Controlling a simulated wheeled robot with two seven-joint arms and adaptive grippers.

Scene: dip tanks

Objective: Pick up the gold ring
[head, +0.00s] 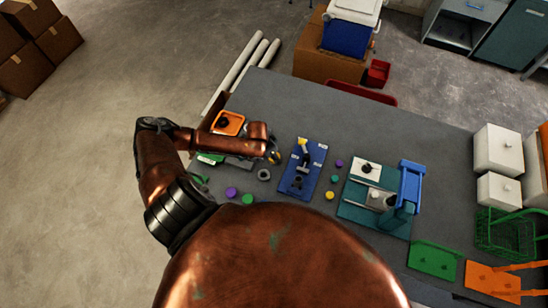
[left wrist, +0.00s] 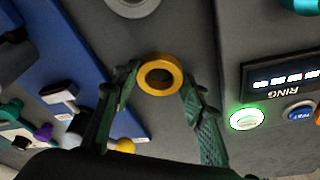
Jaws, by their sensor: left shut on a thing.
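The gold ring (left wrist: 174,70) sits between the two green fingertips of my left gripper (left wrist: 160,78) in the left wrist view. The fingers press on it from both sides. Its round hole faces the camera. In the head view my left gripper (head: 273,157) is over the grey table, left of the blue board, and the ring is small and partly hidden there. I cannot tell how far the ring is above the table. My right gripper is not in view.
A blue board (head: 302,170) stands right of the gripper, and a grey ring (head: 264,175) lies close by. A panel (left wrist: 290,80) marked RING has a lit green button (left wrist: 247,119). Purple (head: 232,193), green and yellow discs lie around. An orange tray (head: 228,122) stands behind my arm.

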